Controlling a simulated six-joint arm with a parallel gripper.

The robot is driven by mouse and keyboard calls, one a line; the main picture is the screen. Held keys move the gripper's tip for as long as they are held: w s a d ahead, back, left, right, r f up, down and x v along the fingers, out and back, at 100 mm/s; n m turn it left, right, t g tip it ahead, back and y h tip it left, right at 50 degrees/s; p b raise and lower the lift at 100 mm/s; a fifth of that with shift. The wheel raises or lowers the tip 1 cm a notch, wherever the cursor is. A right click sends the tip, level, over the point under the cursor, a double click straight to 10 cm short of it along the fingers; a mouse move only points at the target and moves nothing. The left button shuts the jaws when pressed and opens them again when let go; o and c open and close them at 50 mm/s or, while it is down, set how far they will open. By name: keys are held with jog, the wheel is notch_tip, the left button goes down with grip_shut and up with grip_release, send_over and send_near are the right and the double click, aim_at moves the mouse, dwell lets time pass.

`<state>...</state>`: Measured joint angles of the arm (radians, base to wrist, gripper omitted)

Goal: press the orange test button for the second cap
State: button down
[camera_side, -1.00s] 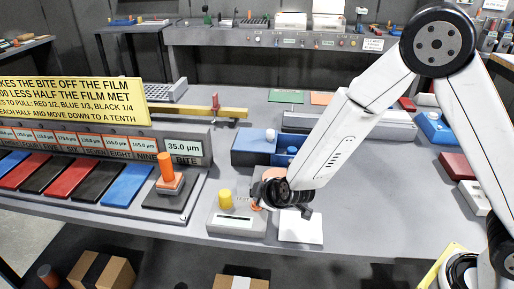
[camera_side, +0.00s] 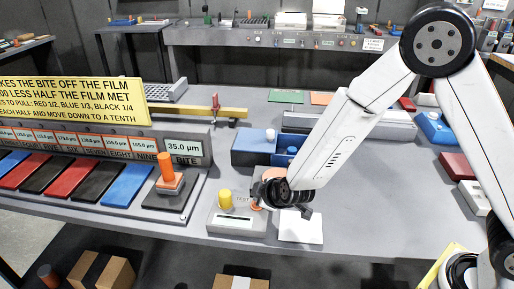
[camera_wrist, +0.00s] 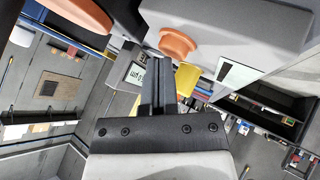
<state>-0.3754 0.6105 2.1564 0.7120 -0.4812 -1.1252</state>
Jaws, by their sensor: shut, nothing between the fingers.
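The orange test button (camera_wrist: 178,42) sits on a grey test box (camera_wrist: 235,28), right at my fingertips in the wrist view. In the side view only a sliver of the button (camera_side: 257,207) shows beside my gripper (camera_side: 256,200). A yellow cap (camera_side: 226,198) stands upright on the left of the box (camera_side: 237,221), behind a pale display strip; the cap also shows in the wrist view (camera_wrist: 187,78). My gripper (camera_wrist: 159,62) is shut and empty, its fingers pointing at the button. I cannot tell whether the tips touch it.
A white pad (camera_side: 301,228) lies right of the box. A blue tray (camera_side: 252,146) stands behind. To the left, a grey machine reads 35.0 µm (camera_side: 184,149), with an orange peg (camera_side: 166,166) in front and a yellow sign (camera_side: 75,101) above. The bench front right of the pad is clear.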

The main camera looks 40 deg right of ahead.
jog(key=shift+f, duration=0.55)
dwell(0.4)
jog(key=shift+s, duration=0.1)
jog(key=shift+r, duration=3.45)
